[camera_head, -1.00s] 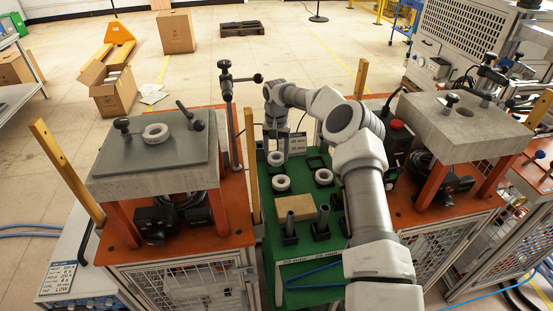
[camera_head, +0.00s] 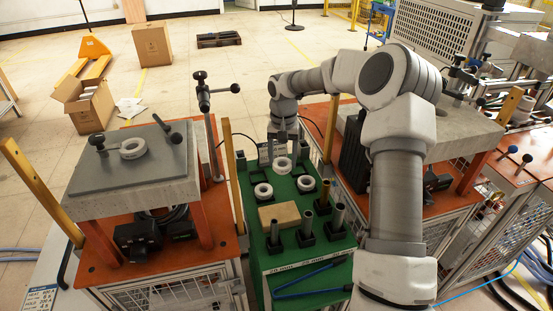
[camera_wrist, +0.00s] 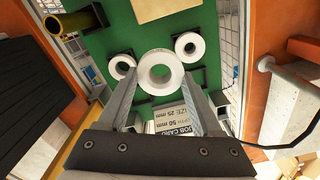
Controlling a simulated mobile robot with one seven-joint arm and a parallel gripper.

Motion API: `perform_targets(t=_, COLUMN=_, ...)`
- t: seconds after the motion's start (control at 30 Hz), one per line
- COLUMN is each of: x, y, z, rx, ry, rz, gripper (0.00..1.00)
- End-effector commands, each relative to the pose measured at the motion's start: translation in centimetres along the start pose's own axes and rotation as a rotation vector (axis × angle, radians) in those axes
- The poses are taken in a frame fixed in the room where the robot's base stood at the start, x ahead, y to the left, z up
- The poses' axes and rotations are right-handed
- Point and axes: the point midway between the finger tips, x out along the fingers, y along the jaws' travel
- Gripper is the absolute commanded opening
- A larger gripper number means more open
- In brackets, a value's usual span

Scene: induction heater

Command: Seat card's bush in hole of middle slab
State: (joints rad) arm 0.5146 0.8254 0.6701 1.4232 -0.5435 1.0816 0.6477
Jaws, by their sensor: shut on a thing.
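My gripper (camera_head: 283,143) points down over the far end of the green table (camera_head: 312,262), shut on a pale ring-shaped bush (camera_wrist: 160,72). In the wrist view the bush sits between the fingertips, larger than two similar rings behind it. Those rings (camera_head: 263,190) (camera_head: 305,183) lie on the table. The job card (camera_wrist: 175,118) stands below my gripper; its readable part says 25 mm and 50 mm. A left slab (camera_head: 130,192) carries another ring (camera_head: 133,148). I cannot tell which is the middle slab.
A tan block (camera_head: 279,215) and several upright tubes (camera_head: 338,217) stand on the near part of the green table. A post with a handle (camera_head: 207,120) rises beside the left slab. Yellow uprights (camera_head: 229,150) flank the table.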

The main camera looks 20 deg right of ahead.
Motion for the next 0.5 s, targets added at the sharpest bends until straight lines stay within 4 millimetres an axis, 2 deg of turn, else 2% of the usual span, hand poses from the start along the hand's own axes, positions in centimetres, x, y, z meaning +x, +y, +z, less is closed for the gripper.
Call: perform_targets(t=0.5, x=-4.0, y=0.2, z=0.2, rx=0.0, ry=0.002, rz=0.0, gripper=0.01)
